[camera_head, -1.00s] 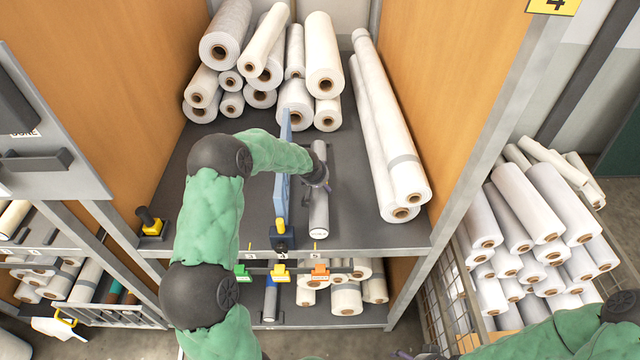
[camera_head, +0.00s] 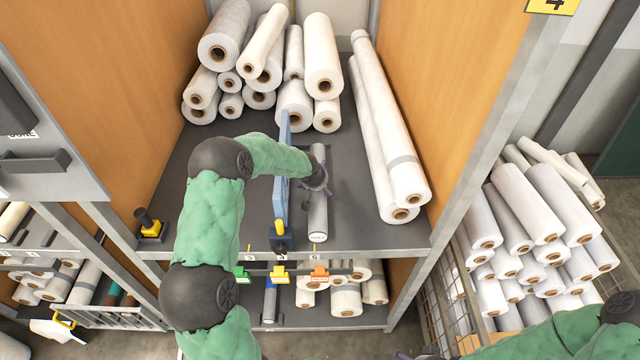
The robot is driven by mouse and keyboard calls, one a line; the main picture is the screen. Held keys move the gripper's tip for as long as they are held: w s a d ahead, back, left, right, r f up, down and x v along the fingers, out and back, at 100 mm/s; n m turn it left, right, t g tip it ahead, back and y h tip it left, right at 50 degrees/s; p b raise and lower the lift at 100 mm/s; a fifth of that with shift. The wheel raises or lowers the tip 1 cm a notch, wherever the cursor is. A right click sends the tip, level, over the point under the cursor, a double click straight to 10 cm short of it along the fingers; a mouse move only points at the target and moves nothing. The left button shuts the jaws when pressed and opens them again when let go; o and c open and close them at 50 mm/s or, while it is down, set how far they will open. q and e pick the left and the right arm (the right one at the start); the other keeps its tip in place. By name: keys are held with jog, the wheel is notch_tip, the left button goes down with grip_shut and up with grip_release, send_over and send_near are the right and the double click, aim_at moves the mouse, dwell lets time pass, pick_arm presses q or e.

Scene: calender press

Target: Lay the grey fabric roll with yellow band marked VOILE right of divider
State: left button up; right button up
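The grey roll (camera_head: 318,215) lies lengthwise on the shelf deck (camera_head: 350,215), just right of the blue divider (camera_head: 283,180) and apart from it. Its front end is near the shelf's front edge. A yellow band and the VOILE marking cannot be made out. My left gripper (camera_head: 318,182) reaches over the divider from the left and is at the roll's middle, covering part of it. Whether its fingers are closed on the roll cannot be told. My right arm is at the bottom right; only a small bit of its gripper (camera_head: 412,355) shows at the bottom edge.
Several white rolls (camera_head: 323,60) are piled at the back of the shelf. Two long white rolls (camera_head: 385,130) lean along the right panel. A yellow and black block (camera_head: 150,228) sits at the front left. A cage of white rolls (camera_head: 540,240) stands at right.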

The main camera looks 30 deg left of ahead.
pick_arm(q)
jog(key=p+v, duration=0.1)
jog(key=v, duration=1.1)
